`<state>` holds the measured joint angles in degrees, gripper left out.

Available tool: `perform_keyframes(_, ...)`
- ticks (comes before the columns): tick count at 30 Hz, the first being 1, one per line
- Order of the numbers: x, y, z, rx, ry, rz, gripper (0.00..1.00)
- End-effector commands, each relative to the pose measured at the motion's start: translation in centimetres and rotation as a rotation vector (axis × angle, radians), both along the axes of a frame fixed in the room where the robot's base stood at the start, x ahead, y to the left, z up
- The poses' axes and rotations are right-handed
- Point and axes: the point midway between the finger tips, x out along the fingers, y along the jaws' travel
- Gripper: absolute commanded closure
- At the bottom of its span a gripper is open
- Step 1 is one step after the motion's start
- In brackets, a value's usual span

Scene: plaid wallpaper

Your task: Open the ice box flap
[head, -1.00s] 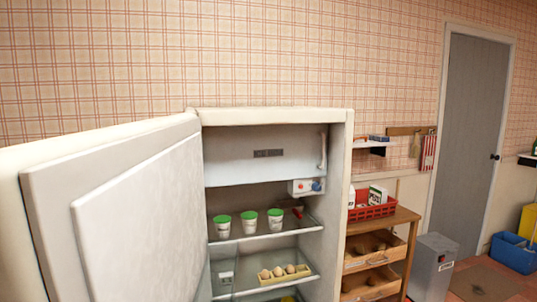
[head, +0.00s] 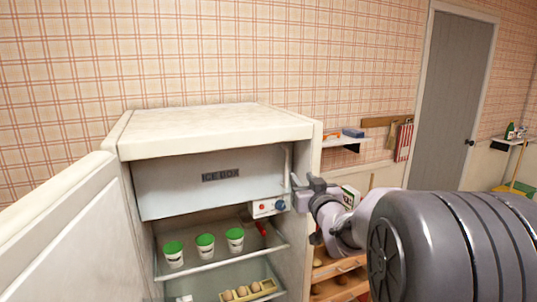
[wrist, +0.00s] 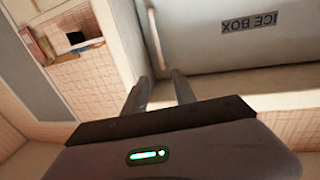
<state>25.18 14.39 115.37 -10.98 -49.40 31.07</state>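The ice box flap (head: 210,180) is a pale panel labelled ICE BOX across the top of the open fridge. It is shut. Its upright white handle (head: 287,163) is at the flap's right end, partly hidden by my gripper. My gripper (head: 304,181) is at the right edge of the fridge opening, close to the handle. In the wrist view, which shows the label upside down, the two fingers (wrist: 162,85) are apart with nothing between them. They point toward the handle (wrist: 154,38); I cannot tell whether they touch it.
The fridge door (head: 60,235) stands open on the left. A control box (head: 268,207) with knobs sits just below the handle. Green-lidded tubs (head: 205,245) and an egg tray (head: 248,290) are on the shelves. The fridge's right side wall (head: 307,215) is beside my gripper.

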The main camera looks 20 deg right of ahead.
Motion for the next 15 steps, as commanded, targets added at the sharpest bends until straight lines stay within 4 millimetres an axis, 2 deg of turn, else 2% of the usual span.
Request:
perform_keyframes(3,3.6,-0.5,-0.3,-0.001,0.001,0.002,0.68)
perform_keyframes(9,9.6,-1.5,-0.2,0.000,0.002,0.001,0.68)
perform_keyframes(15,13.4,-2.1,-0.1,-0.001,0.002,0.001,0.68)
